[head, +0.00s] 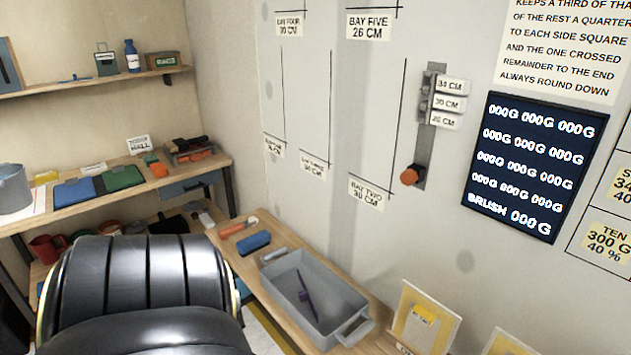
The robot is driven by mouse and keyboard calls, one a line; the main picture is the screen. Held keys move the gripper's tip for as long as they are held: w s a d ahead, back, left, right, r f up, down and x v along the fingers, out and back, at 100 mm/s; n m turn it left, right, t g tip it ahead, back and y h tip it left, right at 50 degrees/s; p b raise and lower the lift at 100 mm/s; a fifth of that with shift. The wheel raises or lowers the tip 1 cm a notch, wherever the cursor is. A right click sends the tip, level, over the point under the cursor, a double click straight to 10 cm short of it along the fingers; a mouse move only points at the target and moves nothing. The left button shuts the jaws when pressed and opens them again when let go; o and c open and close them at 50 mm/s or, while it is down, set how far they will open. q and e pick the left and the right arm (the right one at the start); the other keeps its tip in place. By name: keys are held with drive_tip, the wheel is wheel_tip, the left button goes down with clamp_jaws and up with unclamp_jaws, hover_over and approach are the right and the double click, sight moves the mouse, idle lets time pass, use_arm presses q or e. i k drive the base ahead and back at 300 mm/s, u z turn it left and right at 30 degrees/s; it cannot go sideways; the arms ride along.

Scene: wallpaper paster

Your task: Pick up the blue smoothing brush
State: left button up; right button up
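A blue oblong thing (254,242), which looks like the blue smoothing brush, lies on the wooden bench (283,322) by the wall. It is just left of a grey tray (301,268) and apart from it. Its bristles cannot be made out at this size. A large black link of my own arm fills the lower left and hides part of the bench's left side. Neither of my grippers is in view.
The grey tray holds a purple stick-like tool (307,292). An orange-handled tool (238,228) lies behind the blue thing. Yellow cards on a wooden stand (424,318) are at the right. A cluttered side bench (57,221) stands at the left. A dark board (533,165) hangs on the wall.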

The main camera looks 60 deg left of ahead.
sight(250, 245)
drive_tip(key=u, duration=3.2)
drive_tip(key=i, duration=1.9)
drive_tip(key=z, duration=0.5)
